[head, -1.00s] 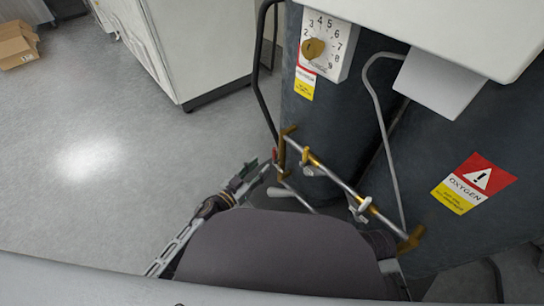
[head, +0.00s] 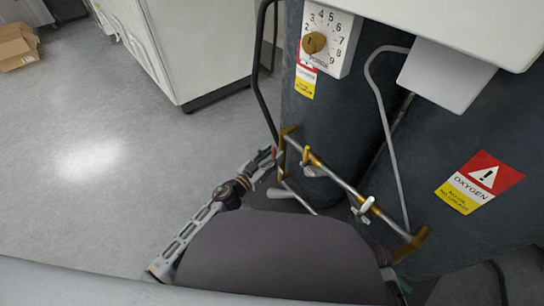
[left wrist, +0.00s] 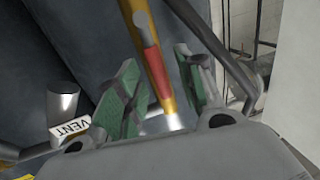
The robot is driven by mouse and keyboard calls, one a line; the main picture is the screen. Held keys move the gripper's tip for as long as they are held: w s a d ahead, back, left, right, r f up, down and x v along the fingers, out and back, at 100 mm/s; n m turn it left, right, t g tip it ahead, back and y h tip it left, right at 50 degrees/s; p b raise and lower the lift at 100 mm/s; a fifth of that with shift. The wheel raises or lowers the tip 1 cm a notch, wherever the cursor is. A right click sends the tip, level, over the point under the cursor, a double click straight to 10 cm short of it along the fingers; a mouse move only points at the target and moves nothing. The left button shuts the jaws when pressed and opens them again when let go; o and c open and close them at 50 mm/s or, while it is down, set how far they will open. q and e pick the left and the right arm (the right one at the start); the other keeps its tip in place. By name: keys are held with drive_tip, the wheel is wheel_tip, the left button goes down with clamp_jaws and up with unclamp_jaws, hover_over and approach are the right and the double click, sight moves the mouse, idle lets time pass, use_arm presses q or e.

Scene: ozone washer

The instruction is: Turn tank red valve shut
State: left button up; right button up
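The red valve handle (head: 275,153) is a small red lever by the left end of the brass and steel pipe at the foot of the dark tank (head: 330,105). My left gripper (head: 266,158) is right at it. In the left wrist view, the red handle (left wrist: 158,88) lies in front of the brass pipe (left wrist: 152,50), between the green pads of my left gripper (left wrist: 160,65). The fingers are apart, with gaps beside the handle; I cannot tell whether either pad touches it.
A numbered dial (head: 313,43) is on the tank above. A grey hose (head: 383,120) and a black bent tube (head: 262,75) run near the pipe. White valve handles (head: 365,207) sit further along it. A VENT tag (left wrist: 70,128) is close left of the fingers.

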use_arm(q)
drive_tip(key=shift+w, duration=0.15)
drive_tip(key=shift+c, duration=0.2)
clamp_jaws()
idle(0.4)
